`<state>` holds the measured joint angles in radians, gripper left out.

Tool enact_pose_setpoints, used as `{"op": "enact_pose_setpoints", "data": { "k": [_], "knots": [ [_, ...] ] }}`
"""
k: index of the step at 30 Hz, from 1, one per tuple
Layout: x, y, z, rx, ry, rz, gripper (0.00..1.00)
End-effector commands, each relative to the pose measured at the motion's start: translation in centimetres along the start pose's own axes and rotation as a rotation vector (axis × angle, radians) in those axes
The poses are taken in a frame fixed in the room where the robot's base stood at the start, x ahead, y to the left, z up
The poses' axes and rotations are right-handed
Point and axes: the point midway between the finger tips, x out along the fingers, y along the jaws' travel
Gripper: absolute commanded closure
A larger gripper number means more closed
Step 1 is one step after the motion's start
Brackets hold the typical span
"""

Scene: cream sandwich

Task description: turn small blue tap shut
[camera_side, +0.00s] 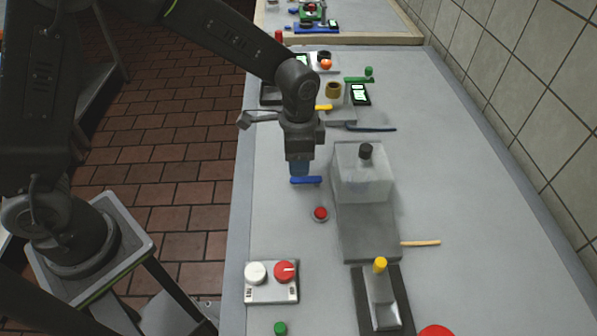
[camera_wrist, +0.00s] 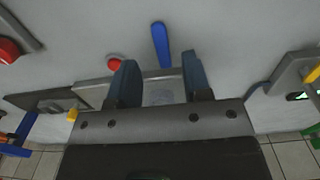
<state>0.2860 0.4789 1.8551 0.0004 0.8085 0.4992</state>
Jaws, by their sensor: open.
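The small blue tap shows as a blue lever (camera_side: 307,181) just below my gripper in the side view. In the wrist view the lever (camera_wrist: 161,45) stands lengthwise, above the gap between the fingertips. My gripper (camera_side: 299,172) points down over the counter with its blue-grey fingers close to the lever. In the wrist view the two fingers of my gripper (camera_wrist: 158,72) are apart, with nothing held between them. The lever appears just outside the gap, and I cannot tell whether a finger touches it. The tap's body under the lever is not clearly visible.
A clear box on a grey base (camera_side: 368,225) with a black knob stands close right of the lever. A red button (camera_side: 320,214) lies nearby. A panel with white and red dials (camera_side: 271,282) is nearer the front. A yellow-handled unit (camera_side: 381,290) stands front right. Counter left of the lever is clear.

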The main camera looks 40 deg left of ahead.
Motion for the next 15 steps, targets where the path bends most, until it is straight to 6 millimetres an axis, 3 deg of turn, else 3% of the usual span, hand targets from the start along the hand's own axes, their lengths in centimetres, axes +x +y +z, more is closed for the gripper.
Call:
{"op": "enact_pose_setpoints", "data": {
  "k": [6, 15],
  "knots": [
    [3.5, 0.0, 0.0, -0.001, -0.002, 0.001, 0.55],
    [4.9, 0.0, 0.0, -0.001, 0.001, -0.001, 0.55]
  ]
}}
